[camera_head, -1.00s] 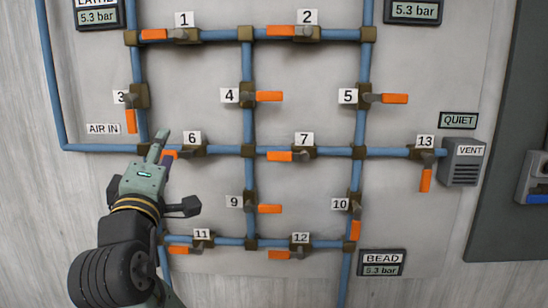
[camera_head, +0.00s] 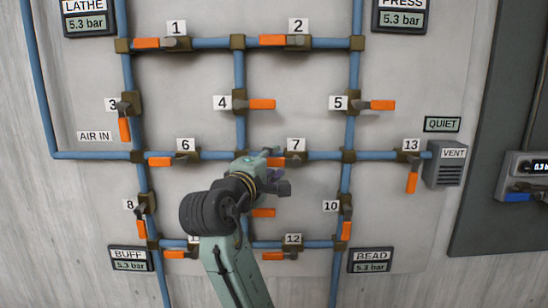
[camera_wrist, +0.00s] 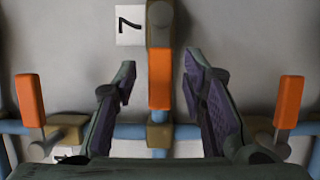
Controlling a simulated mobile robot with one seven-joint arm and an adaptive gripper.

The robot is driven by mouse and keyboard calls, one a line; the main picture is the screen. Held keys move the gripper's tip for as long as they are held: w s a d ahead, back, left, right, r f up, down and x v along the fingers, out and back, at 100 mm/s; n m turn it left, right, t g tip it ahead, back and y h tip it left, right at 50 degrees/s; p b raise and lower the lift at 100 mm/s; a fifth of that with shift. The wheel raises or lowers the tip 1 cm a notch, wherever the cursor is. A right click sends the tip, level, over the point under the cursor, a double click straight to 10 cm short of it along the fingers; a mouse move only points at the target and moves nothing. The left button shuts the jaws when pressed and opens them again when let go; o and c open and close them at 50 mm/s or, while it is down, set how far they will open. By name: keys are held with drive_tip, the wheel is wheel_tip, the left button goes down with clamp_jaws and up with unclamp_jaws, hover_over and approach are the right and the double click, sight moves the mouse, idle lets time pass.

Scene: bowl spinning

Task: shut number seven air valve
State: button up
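Valve seven has an orange lever (camera_head: 276,162) that lies along its blue horizontal pipe, pointing left from the valve body (camera_head: 296,157). Its number 7 label (camera_head: 297,145) is just above the pipe. In the wrist view the lever (camera_wrist: 159,78) stands between my fingers, below the brass-coloured valve body (camera_wrist: 160,22) and beside the sideways label (camera_wrist: 130,25). My gripper (camera_head: 268,168) is in front of the lever's left part and hides some of it. In the wrist view my gripper (camera_wrist: 159,66) is open, one finger on each side, with gaps. I cannot tell how deep the fingers reach.
Lever four (camera_head: 262,104) is above my gripper and lever nine (camera_head: 263,212) below it, partly behind my arm. Lever six (camera_head: 160,161) is to the left. The BUFF gauge (camera_head: 131,259) and BEAD gauge (camera_head: 370,260) both read 5.3 bar.

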drive_tip(key=shift+w+d, duration=0.25)
drive_tip(key=shift+w, duration=0.3)
clamp_jaws()
idle(0.5)
